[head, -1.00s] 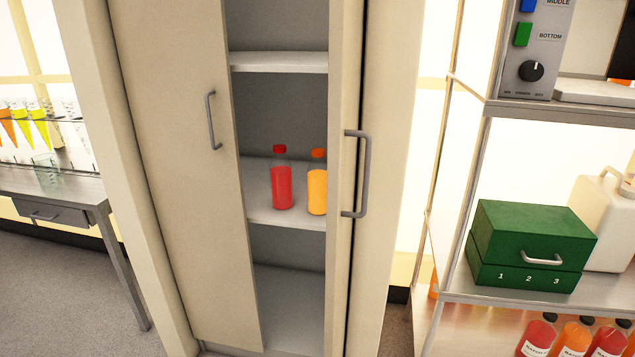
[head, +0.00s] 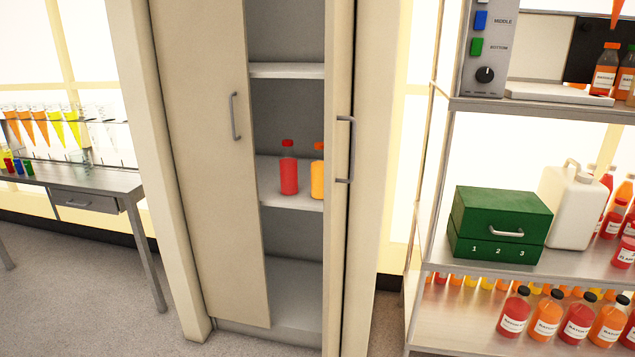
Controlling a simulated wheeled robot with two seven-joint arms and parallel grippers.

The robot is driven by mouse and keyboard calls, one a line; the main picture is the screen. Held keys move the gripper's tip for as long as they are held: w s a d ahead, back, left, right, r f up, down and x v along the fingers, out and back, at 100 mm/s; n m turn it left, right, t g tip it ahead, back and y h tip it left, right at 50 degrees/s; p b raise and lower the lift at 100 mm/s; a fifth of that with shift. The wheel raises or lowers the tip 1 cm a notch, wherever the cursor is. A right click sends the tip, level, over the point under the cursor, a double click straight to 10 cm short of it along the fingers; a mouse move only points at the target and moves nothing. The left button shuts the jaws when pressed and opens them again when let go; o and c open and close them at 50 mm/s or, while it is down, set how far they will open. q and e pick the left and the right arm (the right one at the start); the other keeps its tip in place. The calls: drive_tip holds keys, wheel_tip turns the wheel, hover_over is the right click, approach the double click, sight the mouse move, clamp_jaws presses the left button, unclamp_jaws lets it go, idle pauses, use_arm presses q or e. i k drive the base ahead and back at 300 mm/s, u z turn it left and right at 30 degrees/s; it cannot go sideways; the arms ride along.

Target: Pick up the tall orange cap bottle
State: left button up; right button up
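A bottle of orange liquid with an orange-red cap (head: 317,178) stands upright on the middle shelf inside the tall beige cabinet. The right door's edge hides its right part. A bottle of red liquid with a red cap (head: 288,170) stands upright just left of it, with a small gap between them. Neither of my grippers shows in the head view.
The cabinet's left door (head: 205,180) and right door (head: 338,240) flank a narrow opening. A metal rack (head: 540,105) at right holds a green box (head: 500,222), a white jug (head: 575,208) and several bottles. A side table (head: 95,180) with tubes stands left. Grey floor is clear at lower left.

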sight(316, 160)
drive_tip(key=u, duration=0.6)
drive_tip(key=i, duration=1.05)
drive_tip(key=u, duration=0.4)
